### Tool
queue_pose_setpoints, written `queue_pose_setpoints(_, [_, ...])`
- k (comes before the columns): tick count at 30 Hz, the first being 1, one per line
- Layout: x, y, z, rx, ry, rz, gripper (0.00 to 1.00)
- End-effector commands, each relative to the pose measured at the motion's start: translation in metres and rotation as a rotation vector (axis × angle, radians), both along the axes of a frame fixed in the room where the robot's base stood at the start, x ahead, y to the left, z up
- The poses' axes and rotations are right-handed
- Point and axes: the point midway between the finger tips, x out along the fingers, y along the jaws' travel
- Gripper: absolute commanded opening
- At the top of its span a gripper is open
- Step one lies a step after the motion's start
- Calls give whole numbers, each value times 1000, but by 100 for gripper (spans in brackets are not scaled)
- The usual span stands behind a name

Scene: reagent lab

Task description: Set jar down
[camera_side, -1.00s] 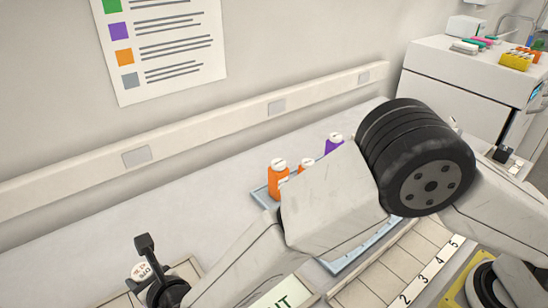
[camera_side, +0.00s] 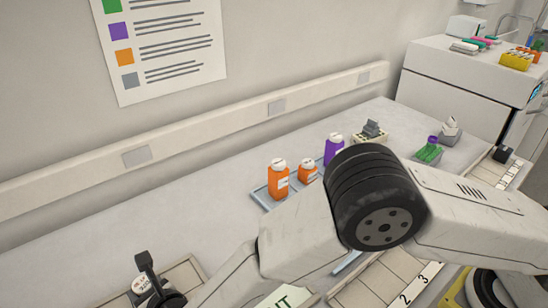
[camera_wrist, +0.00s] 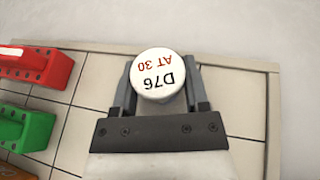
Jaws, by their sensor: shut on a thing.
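The jar shows as a white round lid (camera_wrist: 158,75) marked "D76" and "AT 30" in the wrist view. My gripper (camera_wrist: 157,88) is shut on it, with one dark finger on each side. In the side view the jar's lid (camera_side: 143,285) is at the lower left, beside my gripper (camera_side: 150,278). The jar is over a pale gridded tray (camera_wrist: 245,85), near its back edge. The jar's body is hidden beneath its lid, and I cannot tell whether its base touches the tray.
A red block (camera_wrist: 38,67) and a green block (camera_wrist: 25,128) stand on the tray left of the jar. On the bench, orange bottles (camera_side: 278,182) and a purple bottle (camera_side: 333,150) stand on or near a blue tray (camera_side: 262,197). Tray cells right of the jar look empty.

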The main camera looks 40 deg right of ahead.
Motion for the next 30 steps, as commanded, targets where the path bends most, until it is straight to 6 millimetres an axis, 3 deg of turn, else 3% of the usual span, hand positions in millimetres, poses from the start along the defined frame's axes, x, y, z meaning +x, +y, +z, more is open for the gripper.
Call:
queue_pose_setpoints(12, [0, 0, -3, 0, 0, 0, 0])
queue_pose_setpoints(13, [0, 0, -3, 0, 0, 0, 64])
queue_pose_setpoints(16, [0, 0, -3, 0, 0, 0, 93])
queue_pose_setpoints(30, [-1, 0, 1, 0, -1, 0, 93])
